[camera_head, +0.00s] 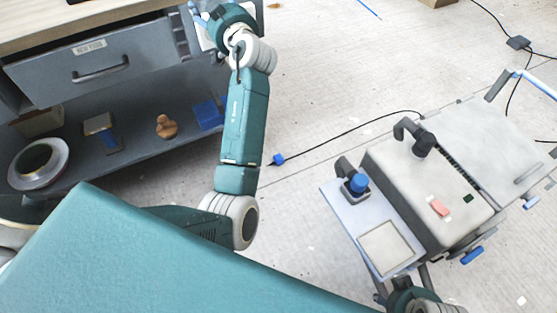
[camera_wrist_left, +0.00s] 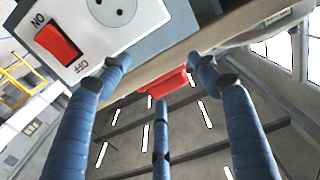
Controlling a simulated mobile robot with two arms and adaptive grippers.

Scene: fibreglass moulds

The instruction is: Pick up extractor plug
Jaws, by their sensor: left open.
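A small blue plug (camera_head: 277,159), likely the extractor plug, lies on the floor at the end of a black cable, right of my left arm. My left gripper (camera_wrist_left: 160,82) is open, its blue fingers spread with nothing between them. In the head view my left arm reaches up to the bench's right end, where the fingers are not clear. The left wrist view shows a socket panel (camera_wrist_left: 122,12) with a red switch (camera_wrist_left: 58,42) close to the fingers. My right gripper (camera_head: 402,280) is at the bottom right beside the cart, its grip unclear.
A grey wheeled machine (camera_head: 432,195) stands right, with a pale side tray (camera_head: 338,200). The bench (camera_head: 95,65) at left has a drawer and a lower shelf (camera_head: 130,165) holding several objects. Cables cross the floor. The floor (camera_head: 315,75) between bench and machine is mostly clear.

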